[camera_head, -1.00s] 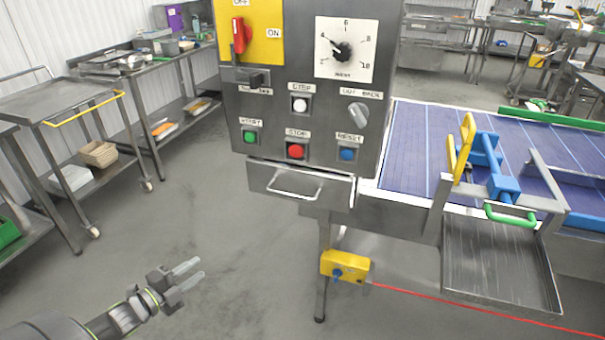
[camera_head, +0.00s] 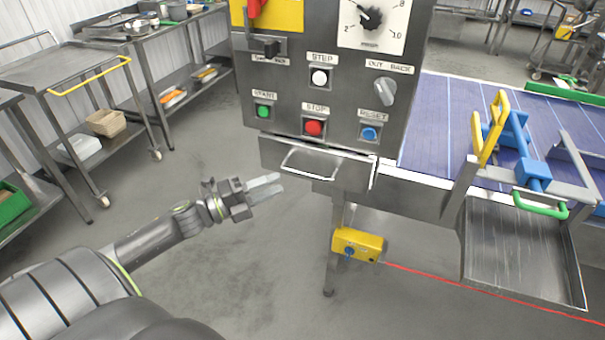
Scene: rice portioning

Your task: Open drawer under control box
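The grey metal control box (camera_head: 345,80) stands at centre, with buttons, a knob and a dial on its face. Directly under it is the drawer (camera_head: 345,172), a shallow grey front with a pale bar handle (camera_head: 310,168). The drawer looks shut. My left gripper (camera_head: 280,184) is to the left of the drawer and a little lower in the picture, its fingers pointing right towards the handle. Its two fingers look parted by a narrow gap, with nothing between them. It appears apart from the handle. My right gripper is not in view.
A yellow switch box (camera_head: 357,245) sits on the leg below the drawer. A metal cart (camera_head: 68,78) stands at left. The floor between is clear.

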